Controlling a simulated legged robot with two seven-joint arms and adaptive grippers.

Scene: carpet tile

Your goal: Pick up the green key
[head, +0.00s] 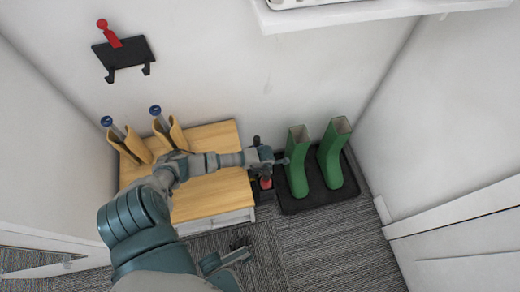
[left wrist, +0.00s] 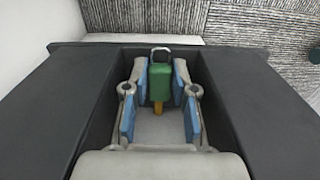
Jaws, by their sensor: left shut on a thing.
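The green key (left wrist: 160,82) shows in the left wrist view, with a green body, a metal ring at its top and a yellow-orange part below. My left gripper (left wrist: 159,88) is shut on it, with blue-padded fingers on both sides. The fingers and key are between the dark walls of a box (left wrist: 75,98). In the head view my left gripper (head: 267,160) is over a small dark box at the right side of the wooden bench; the key cannot be made out there.
The wooden bench (head: 215,190) holds tan boots (head: 133,145) with blue-topped inserts. Green boots (head: 332,155) stand on a black tray (head: 325,200) to the right. A red item (head: 265,183) is below my gripper. A black wall rack (head: 125,55) and white shelf (head: 380,12) are above.

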